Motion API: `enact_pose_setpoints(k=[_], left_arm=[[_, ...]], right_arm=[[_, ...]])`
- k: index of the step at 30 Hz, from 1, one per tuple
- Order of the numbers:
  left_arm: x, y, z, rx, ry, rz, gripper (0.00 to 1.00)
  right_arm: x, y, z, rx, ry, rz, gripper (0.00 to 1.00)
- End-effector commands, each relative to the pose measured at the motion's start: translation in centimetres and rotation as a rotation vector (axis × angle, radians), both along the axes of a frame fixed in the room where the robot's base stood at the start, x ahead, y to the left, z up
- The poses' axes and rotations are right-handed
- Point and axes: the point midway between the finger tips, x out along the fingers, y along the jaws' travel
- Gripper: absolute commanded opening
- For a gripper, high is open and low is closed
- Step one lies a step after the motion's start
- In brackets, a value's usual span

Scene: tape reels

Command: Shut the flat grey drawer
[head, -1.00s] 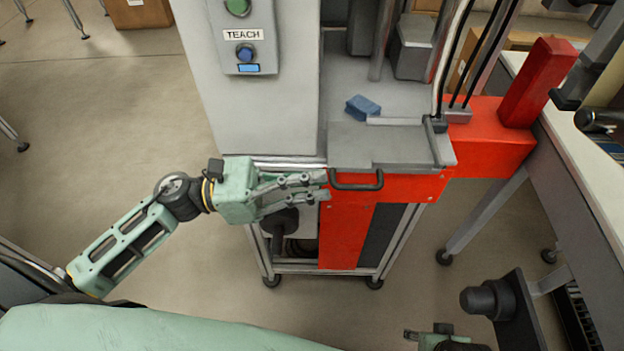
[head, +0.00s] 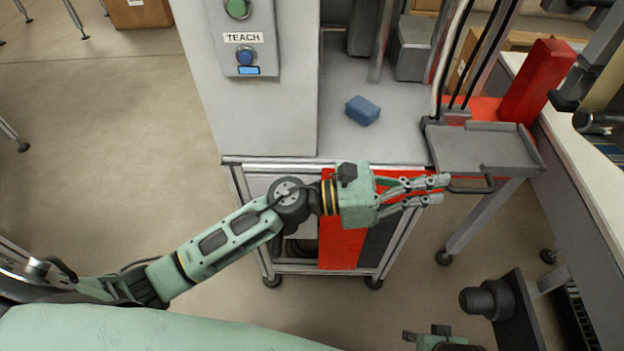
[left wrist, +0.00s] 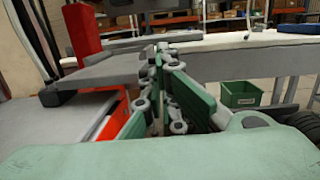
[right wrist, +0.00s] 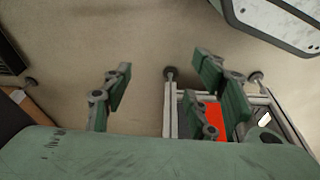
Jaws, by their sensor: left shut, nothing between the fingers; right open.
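The flat grey drawer (head: 485,148) is a shallow tray with a raised rim and a dark handle (head: 470,190) on its front edge. It sits at the right end of the cart, over the red beam. In the left wrist view the drawer (left wrist: 105,72) is just left of the fingers. My left gripper (head: 442,190) is shut and empty, its fingertips at the left end of the handle; contact is hard to tell. My right gripper (right wrist: 163,75) is open and empty above the floor; only part of it shows at the bottom of the head view.
A blue block (head: 362,110) lies on the grey cart top (head: 345,140), left of the drawer. A red post (head: 537,80) stands behind the drawer. A white-topped table (head: 590,165) is close on the right. A grey cabinet with a TEACH panel (head: 243,38) stands left.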

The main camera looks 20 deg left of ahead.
Motion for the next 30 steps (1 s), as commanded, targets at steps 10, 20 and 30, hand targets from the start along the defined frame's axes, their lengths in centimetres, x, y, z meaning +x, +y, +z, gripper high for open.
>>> enact_pose_setpoints(k=[10, 20, 30], left_arm=[[0.8, -2.8, 0.0, 0.0, 0.001, 0.0, 0.0], [0.7, -3.0, 0.0, -0.002, 0.001, -0.003, 0.0], [1.4, -2.1, -0.5, 0.0, 0.001, -0.002, 0.0]], right_arm=[[-0.2, 0.1, -0.7, 0.0, 0.007, 0.001, 0.53], [-0.2, 0.3, -0.7, 0.004, 0.006, 0.001, 0.53], [0.2, 0.0, 1.8, 0.002, -0.01, -0.003, 0.53]])
